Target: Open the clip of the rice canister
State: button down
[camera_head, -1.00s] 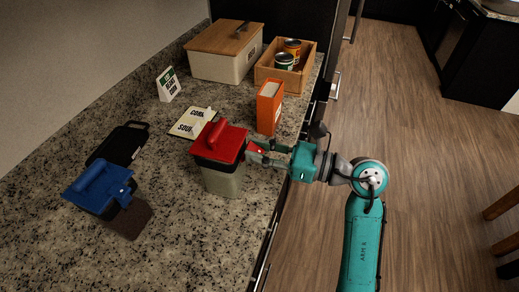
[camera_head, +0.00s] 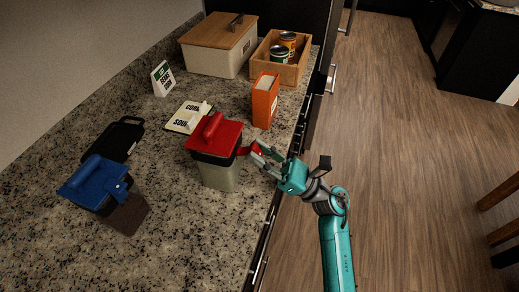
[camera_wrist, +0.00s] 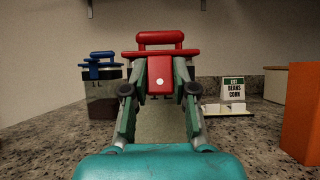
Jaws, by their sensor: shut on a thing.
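The canister with the red lid (camera_head: 215,137) stands upright on the counter, with pale contents in its clear body (camera_head: 220,178); I take it for the rice canister. Its red clip (camera_head: 245,150) sticks outward from the lid's right side, toward my gripper. My gripper (camera_head: 257,153) is shut on the clip, at the canister's right. In the wrist view the red clip (camera_wrist: 160,76), with a white dot, sits between my two fingers (camera_wrist: 160,100). The fingers partly hide the canister body there.
A blue-lidded canister (camera_head: 95,183) with dark contents stands at left, near a black tray (camera_head: 118,140). An orange box (camera_head: 265,101) stands close behind the red-lidded canister. A wooden crate (camera_head: 290,73) with cans and a wood-lidded bin (camera_head: 218,55) are at the back. The front counter is clear.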

jog(key=shift+f+y, duration=0.25)
jog(key=shift+y, duration=0.25)
jog(key=c, duration=0.9)
grip_release()
jog(key=v, duration=1.2)
jog(key=shift+a, duration=0.1)
jog(key=shift+s+f+t, duration=0.1)
jog(key=shift+t, duration=0.2)
